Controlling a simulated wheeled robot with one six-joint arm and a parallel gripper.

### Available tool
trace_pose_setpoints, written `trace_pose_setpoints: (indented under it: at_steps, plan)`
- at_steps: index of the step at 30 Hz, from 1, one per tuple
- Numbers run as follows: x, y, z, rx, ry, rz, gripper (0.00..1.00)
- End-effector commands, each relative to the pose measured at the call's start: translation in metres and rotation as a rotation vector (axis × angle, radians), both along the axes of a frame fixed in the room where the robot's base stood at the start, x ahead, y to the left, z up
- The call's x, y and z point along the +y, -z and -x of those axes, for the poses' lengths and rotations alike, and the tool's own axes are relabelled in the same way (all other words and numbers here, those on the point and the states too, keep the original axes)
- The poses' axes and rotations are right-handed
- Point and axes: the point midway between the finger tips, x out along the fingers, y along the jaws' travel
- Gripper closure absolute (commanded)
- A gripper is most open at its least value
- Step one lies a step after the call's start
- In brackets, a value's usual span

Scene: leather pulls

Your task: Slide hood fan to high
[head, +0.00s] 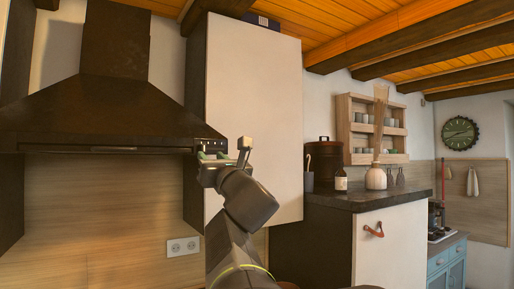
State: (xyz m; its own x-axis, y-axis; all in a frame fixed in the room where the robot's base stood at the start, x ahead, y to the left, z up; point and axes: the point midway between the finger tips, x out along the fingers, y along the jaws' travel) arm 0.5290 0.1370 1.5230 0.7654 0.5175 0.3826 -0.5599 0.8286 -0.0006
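The dark brown range hood (95,112) fills the upper left of the head view. A small control panel (211,145) with light marks sits at the right end of its front edge. My gripper (226,152) is raised in front of that panel, pointing towards the hood. Its fingers appear apart, one pale finger at the right and the other at the left near the panel, with nothing seen between them. The fan slider cannot be made out; my gripper covers part of the panel. Whether my gripper touches the hood cannot be told.
A tall pale cabinet door (254,100) stands right behind my gripper. At right is a dark counter (385,198) with a bottle (340,180), a vase (376,178) and a dark canister (323,160). Below it is a door with a leather pull (374,230). A wall socket (183,247) is under the hood.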

Motion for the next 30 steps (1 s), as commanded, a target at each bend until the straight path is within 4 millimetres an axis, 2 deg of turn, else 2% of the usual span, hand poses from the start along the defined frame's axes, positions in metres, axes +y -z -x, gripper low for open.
trace_pose_setpoints:
  at_steps: [3, 9, 21, 23, 27, 30]
  plan:
    - [0.013, -0.011, -0.018, 0.001, -0.003, -0.001, 0.65]
    - [0.024, -0.019, -0.036, 0.0, -0.001, 0.0, 0.65]
    - [0.028, -0.02, -0.041, 0.0, 0.001, 0.0, 0.65]
    - [0.028, -0.02, -0.041, 0.0, 0.001, 0.0, 0.74]
    - [0.027, -0.02, -0.041, 0.0, 0.001, 0.0, 1.0]
    - [0.027, -0.02, -0.041, 0.0, 0.001, 0.0, 1.0]
